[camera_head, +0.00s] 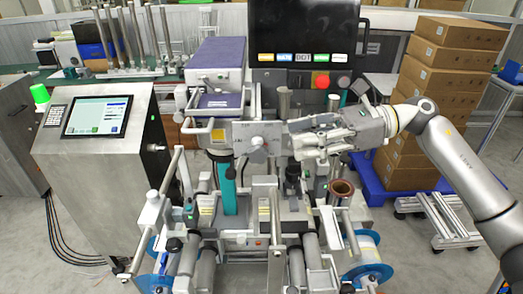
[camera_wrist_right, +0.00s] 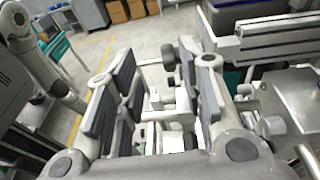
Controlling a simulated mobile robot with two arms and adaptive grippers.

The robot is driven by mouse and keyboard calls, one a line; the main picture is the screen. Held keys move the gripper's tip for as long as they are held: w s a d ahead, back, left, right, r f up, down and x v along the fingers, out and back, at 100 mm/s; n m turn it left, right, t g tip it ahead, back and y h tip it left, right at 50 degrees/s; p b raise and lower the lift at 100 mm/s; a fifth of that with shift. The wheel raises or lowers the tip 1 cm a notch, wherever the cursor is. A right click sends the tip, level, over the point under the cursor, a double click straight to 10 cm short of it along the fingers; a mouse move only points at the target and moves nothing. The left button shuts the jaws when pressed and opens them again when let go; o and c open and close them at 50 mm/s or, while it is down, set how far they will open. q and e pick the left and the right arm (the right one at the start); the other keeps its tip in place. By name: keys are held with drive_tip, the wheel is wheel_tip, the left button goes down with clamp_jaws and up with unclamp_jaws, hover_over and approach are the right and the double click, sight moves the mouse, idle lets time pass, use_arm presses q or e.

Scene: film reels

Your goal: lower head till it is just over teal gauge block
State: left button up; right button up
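A teal gauge block (camera_head: 228,188) stands upright on the machine's bed, left of centre in the head view. Above it is the grey machine head (camera_head: 245,135), with a light round knob (camera_head: 257,143) on its front. I cannot tell how large the gap between head and block is. My right gripper (camera_head: 296,142) comes in from the right, its fingers pointing left, just right of the knob. In the right wrist view the gripper (camera_wrist_right: 160,95) shows its dark finger pads spread apart, with machine parts visible between them and no clear grip on anything. My left gripper is not in view.
A control cabinet with a screen (camera_head: 97,116) stands at left. A dark monitor (camera_head: 303,38) is behind the head. Blue reels (camera_head: 366,277) sit low at the front. A copper-coloured cup (camera_head: 341,190) is below my right gripper. Stacked cartons (camera_head: 432,110) stand at right.

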sight(261, 147)
drive_tip(key=a+p, duration=0.1)
drive_tip(key=a, duration=0.1)
drive_tip(key=a+f+y+p, duration=0.1)
drive_tip(key=a+p, duration=0.1)
drive_tip(key=a, duration=0.1)
drive_tip(key=a+f+y+p, duration=0.1)
drive_tip(key=a, duration=0.2)
drive_tip(key=shift+w+a+m+t, duration=0.15)
drive_tip(key=shift+a+m+t, duration=0.15)
drive_tip(key=shift+t, duration=0.1)
drive_tip(key=shift+a+f, duration=0.1)
drive_tip(key=shift+a, duration=0.1)
drive_tip(key=shift+c, duration=0.4)
drive_tip(key=shift+w+f, duration=0.1)
clamp_jaws()
